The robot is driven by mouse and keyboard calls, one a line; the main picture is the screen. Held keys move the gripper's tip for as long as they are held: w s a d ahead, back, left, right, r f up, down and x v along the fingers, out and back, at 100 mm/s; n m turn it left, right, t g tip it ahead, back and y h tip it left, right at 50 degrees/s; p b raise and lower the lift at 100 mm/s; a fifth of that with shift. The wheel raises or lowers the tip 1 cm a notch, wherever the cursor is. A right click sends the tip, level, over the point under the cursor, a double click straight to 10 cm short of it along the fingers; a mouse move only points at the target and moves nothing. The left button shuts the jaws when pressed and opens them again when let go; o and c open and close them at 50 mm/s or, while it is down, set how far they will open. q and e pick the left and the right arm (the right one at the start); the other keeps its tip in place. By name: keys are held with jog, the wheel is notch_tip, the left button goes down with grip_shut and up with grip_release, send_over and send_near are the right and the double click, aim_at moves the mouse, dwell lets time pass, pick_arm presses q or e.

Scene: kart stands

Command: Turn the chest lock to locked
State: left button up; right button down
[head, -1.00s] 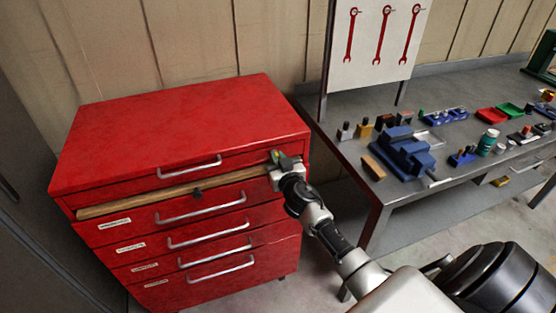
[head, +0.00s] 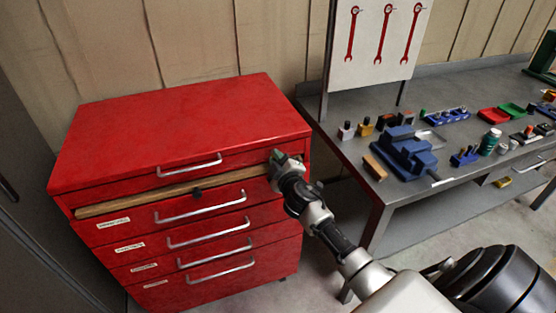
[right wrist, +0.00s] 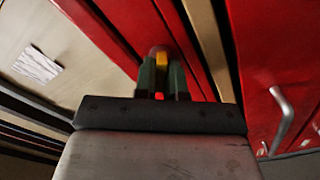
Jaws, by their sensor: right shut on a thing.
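The red tool chest (head: 180,120) stands at the left in the head view, its drawers lined up below a wooden strip. My right gripper (head: 277,157) is at the chest's upper right front corner. In the right wrist view, its dark green fingers (right wrist: 161,75) are shut on a small yellow piece, the chest lock's key or knob (right wrist: 161,60), at the red front. A grey round rim shows just behind the yellow piece. The fingers hide much of the lock, so I cannot read its position. My left gripper is out of view.
A metal workbench (head: 345,140) stands to the right of the chest, with a blue vise (head: 405,150) and several small items on it. Bar handles (head: 200,206) stick out from the chest drawers.

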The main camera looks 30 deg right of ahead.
jog(key=n, duration=0.3)
jog(key=shift+n, duration=0.4)
jog(key=shift+f+n, duration=0.15)
jog(key=shift+n, duration=1.55)
jog(key=c, duration=1.2)
grip_release()
jog(key=b+v, duration=0.1)
jog(key=v, duration=0.9)
jog(key=shift+s, duration=0.4)
